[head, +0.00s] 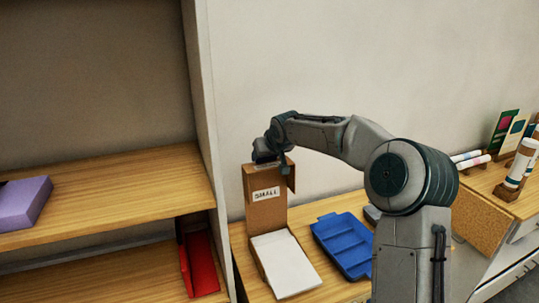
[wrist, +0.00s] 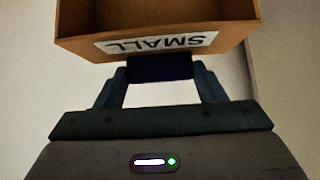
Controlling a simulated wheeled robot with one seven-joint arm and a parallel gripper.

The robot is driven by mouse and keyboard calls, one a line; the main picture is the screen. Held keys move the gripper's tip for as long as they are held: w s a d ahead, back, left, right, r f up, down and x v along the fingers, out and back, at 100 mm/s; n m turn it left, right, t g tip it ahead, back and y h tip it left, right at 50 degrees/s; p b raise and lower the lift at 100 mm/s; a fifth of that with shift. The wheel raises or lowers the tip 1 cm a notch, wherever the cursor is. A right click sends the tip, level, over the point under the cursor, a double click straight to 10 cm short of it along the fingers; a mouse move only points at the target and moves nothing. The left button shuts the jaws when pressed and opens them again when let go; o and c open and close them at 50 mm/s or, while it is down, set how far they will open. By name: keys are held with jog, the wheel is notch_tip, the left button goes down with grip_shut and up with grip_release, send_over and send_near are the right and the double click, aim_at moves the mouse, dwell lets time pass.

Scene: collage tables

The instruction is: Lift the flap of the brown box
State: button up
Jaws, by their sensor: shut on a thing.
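The brown box (head: 259,263) stands on the wooden table, with a white slab or stack (head: 284,266) filling its opening. Its flap (head: 268,216) stands raised, close to upright, at the box's back edge, and bears a white label reading "SMALL" (head: 266,194). My gripper (head: 268,160) is at the flap's top edge, shut on it. In the wrist view the gripper (wrist: 160,68) meets the flap's edge (wrist: 78,44) just beside the upside-down label. The exact contact of the fingertips is dark and hard to make out.
A blue compartment tray (head: 345,243) lies right of the box. A tall shelf (head: 206,100) stands close on the left, holding a purple box (head: 24,203) and a red item (head: 201,262). The wall is behind.

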jog(key=shift+w+a+r, duration=0.15)
jog(key=shift+w, duration=0.05)
dwell(0.3)
jog(key=o, duration=1.4)
jog(key=shift+d, duration=0.2)
jog(key=b+v, duration=0.4)
jog(key=v, duration=1)
jog(key=shift+a, duration=0.1)
